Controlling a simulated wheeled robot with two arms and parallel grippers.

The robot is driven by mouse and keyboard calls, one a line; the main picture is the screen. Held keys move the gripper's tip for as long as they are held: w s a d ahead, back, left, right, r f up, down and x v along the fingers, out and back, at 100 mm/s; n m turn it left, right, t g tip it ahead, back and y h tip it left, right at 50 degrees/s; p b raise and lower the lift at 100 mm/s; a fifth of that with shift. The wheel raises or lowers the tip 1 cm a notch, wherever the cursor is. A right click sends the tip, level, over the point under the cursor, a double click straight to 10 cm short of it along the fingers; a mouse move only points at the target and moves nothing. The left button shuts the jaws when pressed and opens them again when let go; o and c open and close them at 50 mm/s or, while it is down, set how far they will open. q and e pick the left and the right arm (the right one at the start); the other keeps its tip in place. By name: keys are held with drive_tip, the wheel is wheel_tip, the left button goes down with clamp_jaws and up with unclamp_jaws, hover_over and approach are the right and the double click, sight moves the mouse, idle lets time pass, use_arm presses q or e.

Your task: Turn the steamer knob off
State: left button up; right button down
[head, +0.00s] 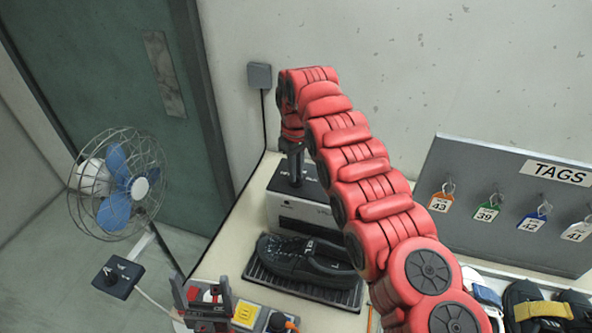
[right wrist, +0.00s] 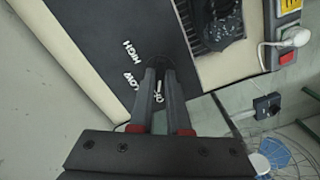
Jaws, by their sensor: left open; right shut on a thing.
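The steamer (head: 292,212) is a pale box with a black top, against the wall in the head view. In the right wrist view its black panel (right wrist: 110,30) carries the white words HIGH, LOW and a partly covered OFF. My right gripper (head: 296,182) reaches down onto the steamer's top; in the right wrist view its two fingers (right wrist: 163,75) are shut on the steamer knob, which is mostly hidden between them. A small white mark shows between the fingers; I cannot tell the knob's setting. My left gripper (head: 204,295) is open and empty at the bottom, beside the power strip.
A black shoe (head: 305,257) lies on a dark grate in front of the steamer. A power strip (head: 247,315) with a yellow part is at the table's front. A fan (head: 117,185) stands left. A grey tag board (head: 470,200) and more shoes are right.

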drive_tip(key=shift+w+r, duration=0.1)
idle(0.4)
drive_tip(key=c, duration=0.9)
unclamp_jaws()
wheel_tip(320, 180, up, 5)
drive_tip(key=shift+f+p, duration=0.15)
drive_tip(key=shift+p, duration=1.1)
wheel_tip(320, 180, up, 13)
drive_tip(key=p, duration=1.2)
drive_tip(key=shift+f+p, duration=0.2)
drive_tip(key=shift+p, duration=0.15)
